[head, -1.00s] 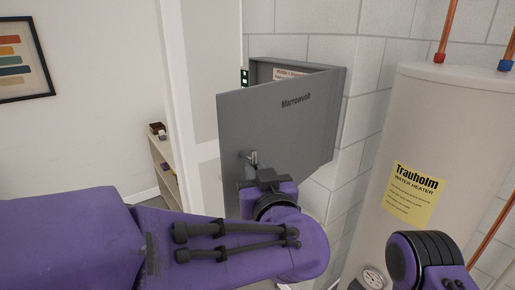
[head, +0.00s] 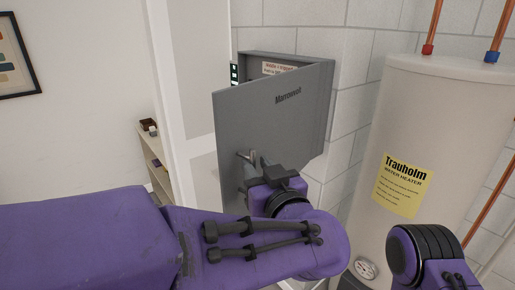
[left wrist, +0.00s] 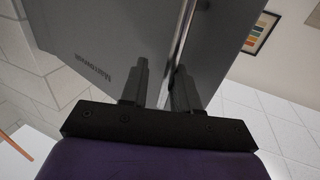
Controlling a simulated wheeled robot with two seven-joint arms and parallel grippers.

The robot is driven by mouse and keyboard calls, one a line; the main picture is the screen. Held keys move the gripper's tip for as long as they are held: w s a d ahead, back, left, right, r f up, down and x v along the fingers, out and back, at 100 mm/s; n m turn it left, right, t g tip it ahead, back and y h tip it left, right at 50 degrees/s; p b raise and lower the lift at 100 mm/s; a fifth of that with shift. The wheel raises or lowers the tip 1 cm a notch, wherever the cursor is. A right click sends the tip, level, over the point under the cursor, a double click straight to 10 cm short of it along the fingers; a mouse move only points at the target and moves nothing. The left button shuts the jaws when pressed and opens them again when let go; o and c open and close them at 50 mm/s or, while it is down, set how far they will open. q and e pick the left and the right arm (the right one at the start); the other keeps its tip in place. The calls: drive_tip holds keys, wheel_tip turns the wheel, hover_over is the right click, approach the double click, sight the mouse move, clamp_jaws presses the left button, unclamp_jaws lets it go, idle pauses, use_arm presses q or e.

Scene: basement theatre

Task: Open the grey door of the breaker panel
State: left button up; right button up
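The breaker panel (head: 259,58) is a grey metal box on the block wall. Its grey door (head: 285,125), lettered "Marrowvolt", stands partly open with its free edge toward the left, and a label inside shows above it. My left gripper (head: 254,166) is at the door's lower front, shut on the door handle (head: 243,155). In the left wrist view, the bright handle bar (left wrist: 187,30) runs down between the closely spaced fingers of the left gripper (left wrist: 161,68), against the grey door (left wrist: 100,30). My right gripper is out of view; only part of my right arm shows.
A cream water heater (head: 440,120) with a yellow label and copper pipes stands right of the panel. A white door frame (head: 177,100) and a low shelf (head: 157,165) are at the left. A framed picture (head: 15,60) hangs on the far-left wall.

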use_arm(q)
drive_tip(key=shift+s+a+f, duration=0.1)
drive_tip(key=shift+s+a, duration=0.05)
drive_tip(key=b+v, duration=0.2)
drive_tip(key=v, duration=0.8)
drive_tip(key=shift+s, duration=0.2)
